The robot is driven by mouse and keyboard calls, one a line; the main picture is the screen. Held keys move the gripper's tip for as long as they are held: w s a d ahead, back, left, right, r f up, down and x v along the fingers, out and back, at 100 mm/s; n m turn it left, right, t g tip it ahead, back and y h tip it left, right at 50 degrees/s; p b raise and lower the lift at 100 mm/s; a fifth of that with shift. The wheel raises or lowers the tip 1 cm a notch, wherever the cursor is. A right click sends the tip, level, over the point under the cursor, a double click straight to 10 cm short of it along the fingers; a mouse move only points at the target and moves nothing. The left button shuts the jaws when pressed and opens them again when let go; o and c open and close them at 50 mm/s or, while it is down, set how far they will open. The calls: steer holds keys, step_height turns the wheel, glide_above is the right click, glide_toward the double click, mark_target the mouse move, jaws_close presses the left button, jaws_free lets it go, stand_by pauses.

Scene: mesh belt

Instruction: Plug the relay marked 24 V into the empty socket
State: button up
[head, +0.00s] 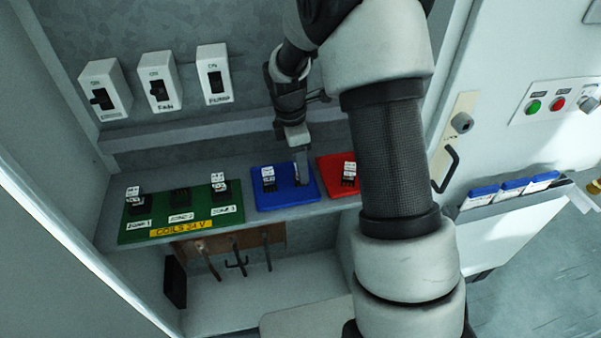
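The green board (158,208) has a yellow label reading "COILS 24 V". A relay stands at ZONE 1 (134,198) and another at ZONE 3 (219,184). Between them, the dark socket at ZONE 2 (181,199) looks empty. The blue board (284,195) holds a relay (268,179) on its left. My gripper (302,178) points down over the blue board's right part. Its fingers are seen edge-on, and whether they are open or hold something is unclear. The red board (329,168) holds a relay (349,174), partly beside my arm. The relay markings are too small to read.
Three switches, including the FAN switch (160,82) and PUMP switch (214,75), sit on the back wall above a grey ledge (185,131). Hooks (236,254) hang below the shelf. The cabinet door at right carries a latch handle (446,169) and blue-topped holders (512,188). My arm covers the shelf's right end.

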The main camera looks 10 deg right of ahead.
steer(key=shift+d+f, duration=0.1)
steer(key=shift+f, duration=0.6)
steer(key=c, duration=1.2)
